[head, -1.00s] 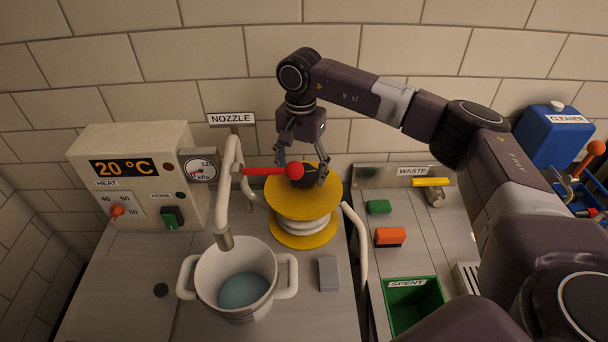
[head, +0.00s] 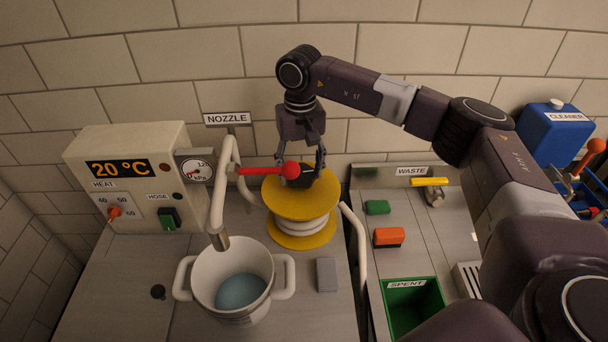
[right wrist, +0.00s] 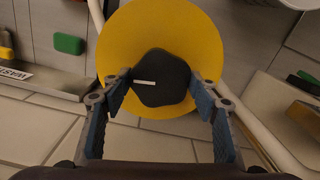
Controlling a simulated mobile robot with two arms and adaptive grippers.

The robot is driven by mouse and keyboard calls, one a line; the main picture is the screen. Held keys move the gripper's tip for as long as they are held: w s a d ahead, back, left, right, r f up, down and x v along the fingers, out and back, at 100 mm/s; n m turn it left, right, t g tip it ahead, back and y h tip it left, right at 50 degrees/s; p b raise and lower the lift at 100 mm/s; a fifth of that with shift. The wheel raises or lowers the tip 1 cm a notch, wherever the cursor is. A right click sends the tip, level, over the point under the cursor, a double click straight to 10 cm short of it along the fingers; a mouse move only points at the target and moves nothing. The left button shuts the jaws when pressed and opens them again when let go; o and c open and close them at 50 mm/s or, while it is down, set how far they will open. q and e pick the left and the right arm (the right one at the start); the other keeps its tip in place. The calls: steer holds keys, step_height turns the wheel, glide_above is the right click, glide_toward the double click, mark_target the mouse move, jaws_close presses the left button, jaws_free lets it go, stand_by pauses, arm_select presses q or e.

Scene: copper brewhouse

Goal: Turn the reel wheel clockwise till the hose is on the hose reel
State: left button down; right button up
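The hose reel (head: 300,200) stands upright on the worktop, with a yellow top disc and yellow base. White hose (head: 302,224) is wound between them. The dark reel wheel (right wrist: 160,77) sits in the middle of the top disc and has a short white mark; in the head view the red ball partly hides it. My right gripper (right wrist: 161,85) points down over the reel, its fingers open on either side of the wheel, with small gaps visible. It also shows in the head view (head: 302,165). My left gripper is not in view.
A red lever (head: 262,171) on the white nozzle pipe (head: 222,185) reaches close to my right gripper. A white pot (head: 208,295) stands in front. A white tube (head: 355,240) curves down right of the reel. A control box (head: 135,165) stands left; a green bin (head: 412,305) sits right.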

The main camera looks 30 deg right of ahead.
steer(key=shift+f, duration=0.4)
steer(key=c, duration=0.7)
steer(key=m, duration=0.5)
steer(key=shift+m+p, duration=0.4)
steer(key=o, duration=1.1)
steer(key=shift+w, duration=0.1)
steer(key=shift+c, duration=0.2)
steer(key=shift+o, duration=0.8)
steer(key=shift+w, duration=0.15)
steer(key=shift+n, duration=1)
steer(key=n, duration=0.2)
steer(key=n+b, duration=0.1)
steer(key=n, duration=0.1)
steer(key=shift+s+d, duration=0.1)
steer(key=shift+s, duration=0.15)
steer(key=c, duration=1.2)
